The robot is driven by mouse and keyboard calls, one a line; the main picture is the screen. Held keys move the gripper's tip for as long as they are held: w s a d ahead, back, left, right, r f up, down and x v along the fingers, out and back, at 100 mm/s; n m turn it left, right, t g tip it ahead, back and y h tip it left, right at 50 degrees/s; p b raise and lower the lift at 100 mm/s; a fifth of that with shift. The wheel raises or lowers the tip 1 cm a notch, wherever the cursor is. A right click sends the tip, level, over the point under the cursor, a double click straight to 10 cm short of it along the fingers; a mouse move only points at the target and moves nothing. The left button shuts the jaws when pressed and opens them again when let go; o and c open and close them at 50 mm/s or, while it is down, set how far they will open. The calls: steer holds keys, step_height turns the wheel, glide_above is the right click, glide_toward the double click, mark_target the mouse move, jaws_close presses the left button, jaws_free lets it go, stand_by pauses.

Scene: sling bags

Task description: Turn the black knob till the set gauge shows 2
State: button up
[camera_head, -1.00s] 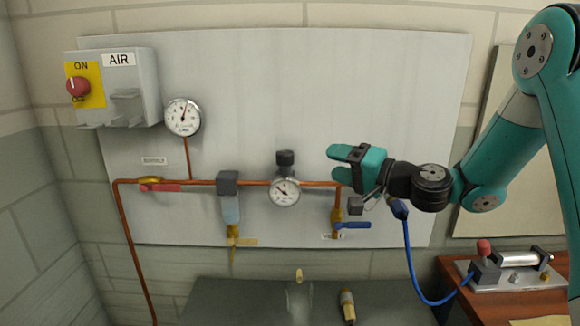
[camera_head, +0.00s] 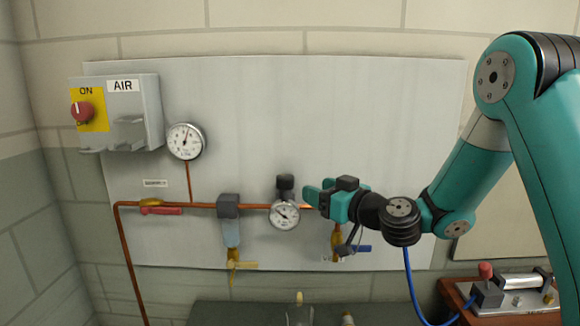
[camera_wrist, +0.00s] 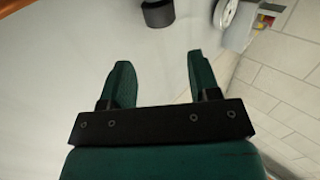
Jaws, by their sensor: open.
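The black knob (camera_head: 285,183) sits on top of the regulator, on the copper pipe along the grey panel. The set gauge (camera_head: 285,214) is the round white dial just below it; its needle points to the upper left, and its numbers are too small to read. My gripper (camera_head: 312,196) is open and empty, just right of the knob in the head view, fingers pointing left toward it. In the wrist view the knob (camera_wrist: 157,13) shows at the top edge, beyond and between the open fingertips (camera_wrist: 160,62), apart from them. The set gauge cannot be made out there.
Another gauge (camera_head: 185,141) is higher at left, beside the AIR switch box (camera_head: 118,112). A filter bowl (camera_head: 231,234) hangs left of the regulator. The panel above the knob is clear.

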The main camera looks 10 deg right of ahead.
mark_target(292, 180)
steer(key=p+x, duration=0.5)
steer(key=x, duration=0.4)
steer(key=shift+r+p, duration=0.1)
steer(key=shift+p, duration=0.25)
steer(key=shift+w+a, duration=0.2)
steer(key=shift+w, duration=0.15)
steer(key=shift+c, duration=0.2)
steer(key=c, duration=0.6)
